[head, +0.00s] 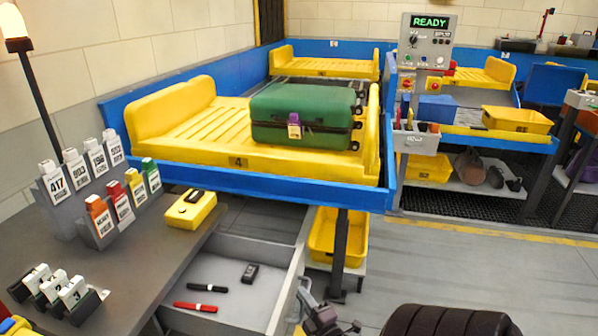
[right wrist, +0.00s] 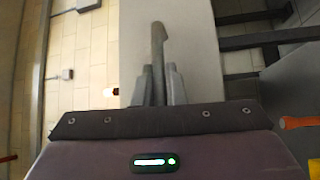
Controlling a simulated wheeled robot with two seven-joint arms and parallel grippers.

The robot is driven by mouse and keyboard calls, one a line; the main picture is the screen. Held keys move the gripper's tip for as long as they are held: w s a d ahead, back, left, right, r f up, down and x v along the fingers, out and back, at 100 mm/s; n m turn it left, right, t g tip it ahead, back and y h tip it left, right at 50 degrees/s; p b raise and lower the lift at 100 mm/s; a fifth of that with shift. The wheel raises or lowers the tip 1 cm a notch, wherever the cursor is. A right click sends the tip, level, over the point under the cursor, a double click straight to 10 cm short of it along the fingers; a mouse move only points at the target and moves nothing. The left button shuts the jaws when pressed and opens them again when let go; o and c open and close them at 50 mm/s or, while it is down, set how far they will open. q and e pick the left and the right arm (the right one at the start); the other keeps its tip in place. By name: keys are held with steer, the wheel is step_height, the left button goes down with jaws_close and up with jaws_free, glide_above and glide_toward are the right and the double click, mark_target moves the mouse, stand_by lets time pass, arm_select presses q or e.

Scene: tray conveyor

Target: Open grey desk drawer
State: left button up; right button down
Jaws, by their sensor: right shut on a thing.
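The grey desk drawer (head: 228,255) stands pulled out from under the grey desk (head: 135,250), with its inside in plain view. In it lie a red pen (head: 195,307), a black pen (head: 207,287) and a small black device (head: 250,272). My right gripper (head: 306,292) is at the drawer's front, at the bottom of the head view. In the right wrist view its fingers (right wrist: 160,82) are shut on the grey drawer handle (right wrist: 158,42), which stands out against the pale drawer front (right wrist: 190,40). My left gripper does not show.
On the desk are numbered tag holders (head: 82,190), a yellow device (head: 191,209) and a small stamp rack (head: 58,292). Behind is a conveyor with a yellow tray (head: 172,142) holding a green suitcase (head: 300,110). A dark post (head: 340,250) and yellow bin (head: 350,238) stand right of the drawer. Floor farther right is open.

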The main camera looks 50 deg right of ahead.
steer(key=shift+f, duration=0.1)
steer(key=c, duration=1.5)
jaws_free()
steer(key=shift+v, duration=3.9)
steer(key=s+a+f+m+g+y, duration=0.1)
steer(key=s+a+f+m+g, duration=0.15)
steer(key=f, duration=0.55)
steer(key=s+a+f+m+g+y+p, duration=0.1)
steer(key=a+f+g+y, duration=0.2)
steer(key=f, duration=0.4)
steer(key=s+a+f+m+g, duration=0.15)
steer(key=a+f, duration=0.25)
steer(key=f, duration=0.4)
steer(key=s+a+f+m+g+y, duration=0.1)
steer(key=s+a+f+g, duration=0.2)
steer(key=s+a+f, duration=0.1)
steer(key=s+a+f+m+g+y+p, duration=0.1)
steer(key=s+a+f+m+g, duration=0.1)
steer(key=s, duration=0.4)
steer(key=s+a+f+m+g+y, duration=0.1)
steer(key=s+a+f+g, duration=0.3)
steer(key=s+a+f, duration=0.2)
steer(key=shift+a+f+g+y, duration=0.3)
steer(key=shift+a+f+g, duration=0.1)
steer(key=shift+a, duration=0.25)
